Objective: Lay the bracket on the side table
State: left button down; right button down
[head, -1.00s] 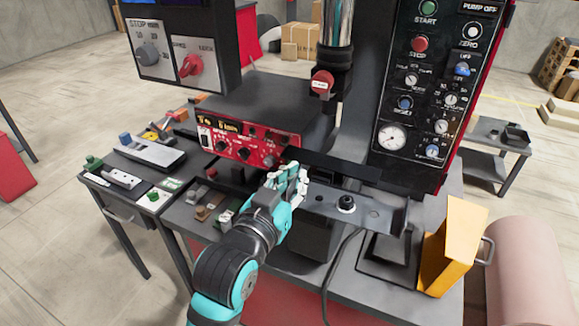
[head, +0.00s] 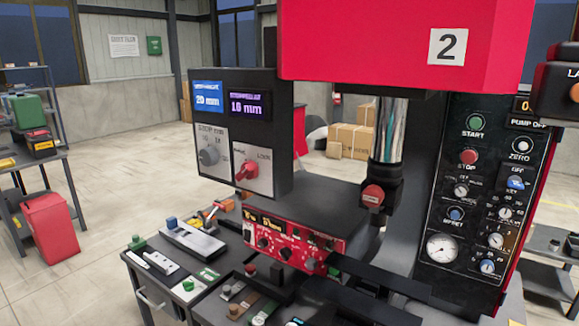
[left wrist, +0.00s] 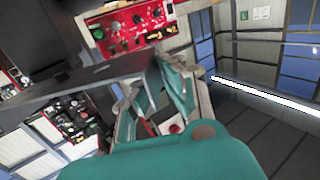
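In the left wrist view, the bracket (left wrist: 95,75) is a dark grey metal plate running in from the left edge, with a bent end. My left gripper (left wrist: 155,92) has its pale fingers on either side of that bent end, apparently shut on it. In the head view, a grey plate at the bottom edge (head: 350,299) may be the bracket; my left gripper is not clear there. A grey table with blocks and tools (head: 150,285) stands at left, and another grey table (head: 545,262) at right; I cannot tell which is the side table. My right gripper is not in view.
A red control box (head: 290,243) sits just behind the bottom plate. A tall control panel (head: 470,200) stands to the right, and a grey switch box (head: 240,135) hangs at left.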

pick_arm(q)
jog(key=s+a+f+n+y, duration=0.1)
jog(key=s+a, duration=0.4)
jog(key=shift+a+y, duration=0.25)
jog(key=shift+y, duration=0.15)
jog(key=shift+w+f, duration=0.1)
